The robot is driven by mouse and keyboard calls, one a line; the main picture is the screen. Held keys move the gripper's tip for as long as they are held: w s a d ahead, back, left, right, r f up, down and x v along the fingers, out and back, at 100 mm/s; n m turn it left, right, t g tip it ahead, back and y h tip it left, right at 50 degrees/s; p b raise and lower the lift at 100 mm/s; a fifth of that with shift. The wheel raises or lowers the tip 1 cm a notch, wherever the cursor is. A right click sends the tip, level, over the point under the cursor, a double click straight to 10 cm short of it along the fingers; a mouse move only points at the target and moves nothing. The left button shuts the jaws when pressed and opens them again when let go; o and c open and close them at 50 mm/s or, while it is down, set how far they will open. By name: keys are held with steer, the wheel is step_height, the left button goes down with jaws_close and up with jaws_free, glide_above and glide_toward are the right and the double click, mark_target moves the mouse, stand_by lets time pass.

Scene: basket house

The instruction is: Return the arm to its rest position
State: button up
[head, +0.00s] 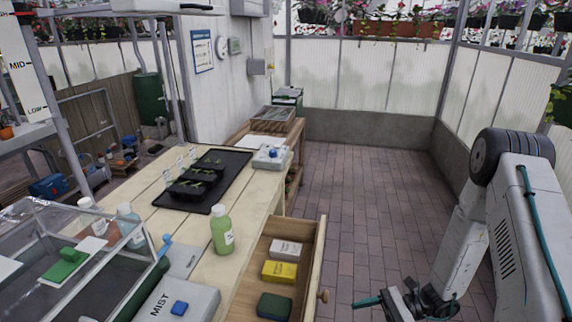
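My arm (465,235) stands at the right of the head view, bent down over the brick floor. My gripper (408,303) is at the bottom edge, right of the open drawer and apart from it. The gripper is partly cut off by the frame, and its fingers are too unclear to tell whether they are open or shut. No held object is visible.
A wooden bench (255,192) runs along the left, with a green bottle (222,232), a black tray (228,163) and a glass case (75,262). Its open drawer (318,250) juts out, holding small boxes. The brick floor (355,200) is clear.

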steer(key=s+d+r+n+t+h, duration=0.1)
steer(key=s+r+n+h, duration=0.4)
steer(key=r, duration=0.7)
steer(key=s+d+r+n+t+h, duration=0.1)
steer(key=s+r+n+h, duration=0.5)
steer(key=r, duration=0.7)
steer(key=s+d+r+n+t+h, duration=0.1)
steer(key=s+d+r+n+h, duration=0.2)
steer(key=r, duration=0.9)
steer(key=shift+s+r+n+h, duration=0.2)
steer(key=shift+s+n+h, duration=1.2)
steer(key=shift+s, duration=0.65)
